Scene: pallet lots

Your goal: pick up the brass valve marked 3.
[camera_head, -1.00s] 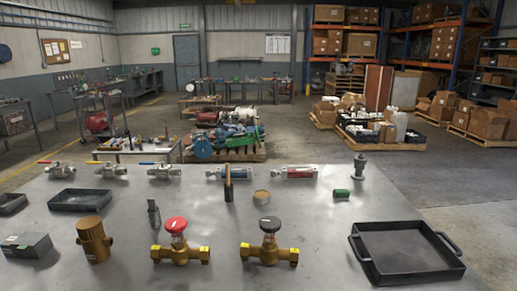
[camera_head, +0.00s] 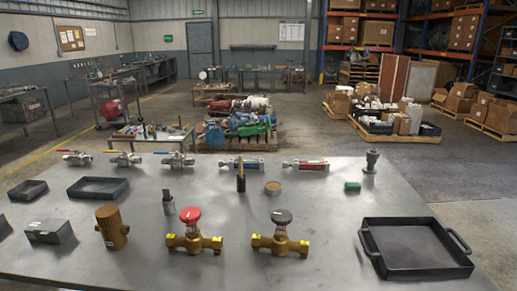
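Two brass valves stand on the grey metal table (camera_head: 330,210) near its front. The left brass valve (camera_head: 193,242) has a red handwheel (camera_head: 190,215). The right brass valve (camera_head: 279,243) has a black handwheel (camera_head: 281,216). Both have yellowish pipe ends. The marks on them are too small to read, so I cannot tell which one carries a 3. A brass cylindrical fitting (camera_head: 112,228) with a side stub stands to their left. Neither of my grippers is in view.
A black handled tray (camera_head: 415,272) sits at the table's right. A grey box (camera_head: 51,231) and shallow black trays (camera_head: 97,188) are at left. The space between the valves and tray is clear.

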